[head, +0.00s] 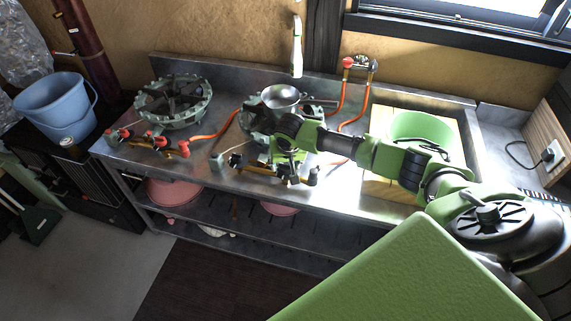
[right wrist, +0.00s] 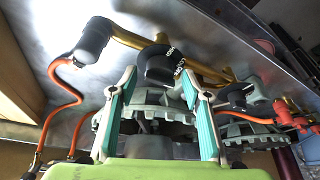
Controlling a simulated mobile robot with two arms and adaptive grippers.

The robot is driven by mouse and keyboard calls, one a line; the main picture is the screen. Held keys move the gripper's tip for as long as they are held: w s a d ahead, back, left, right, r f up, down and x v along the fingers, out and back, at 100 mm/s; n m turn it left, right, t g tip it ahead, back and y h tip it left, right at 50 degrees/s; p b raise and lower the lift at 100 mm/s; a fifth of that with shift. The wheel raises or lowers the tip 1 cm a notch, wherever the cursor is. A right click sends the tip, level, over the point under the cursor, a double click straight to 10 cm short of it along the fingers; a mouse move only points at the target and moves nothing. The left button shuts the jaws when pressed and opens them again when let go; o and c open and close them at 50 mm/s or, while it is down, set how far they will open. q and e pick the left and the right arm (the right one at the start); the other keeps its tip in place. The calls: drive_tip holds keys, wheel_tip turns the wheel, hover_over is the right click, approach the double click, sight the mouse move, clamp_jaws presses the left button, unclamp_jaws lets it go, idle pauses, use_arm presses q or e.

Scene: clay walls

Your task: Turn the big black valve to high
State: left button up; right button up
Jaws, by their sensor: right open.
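The big black valve (right wrist: 160,66) shows in the right wrist view, a round knob with white lettering on a brass pipe. In that view my right gripper (right wrist: 159,80) is open and empty, with one teal-padded finger to each side of the valve; whether they touch it I cannot tell. In the head view my right gripper (head: 286,168) is over the front of the right burner (head: 252,120), and the arm partly hides the valve. A smaller black knob (right wrist: 237,93) sits on the pipe to the right in the wrist view. My left gripper is not in view.
A metal pan (head: 281,96) sits on the right burner. Orange hoses (head: 212,130) run nearby. The left burner (head: 174,101) has red knobs (head: 148,136). A green pot (head: 421,128) stands at the counter's right, a blue bucket (head: 54,103) at the far left.

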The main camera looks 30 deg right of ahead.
drive_tip(key=shift+w+d+f, duration=0.1)
drive_tip(key=shift+w+f, duration=0.05)
drive_tip(key=shift+f, duration=0.3)
drive_tip(key=c, duration=1)
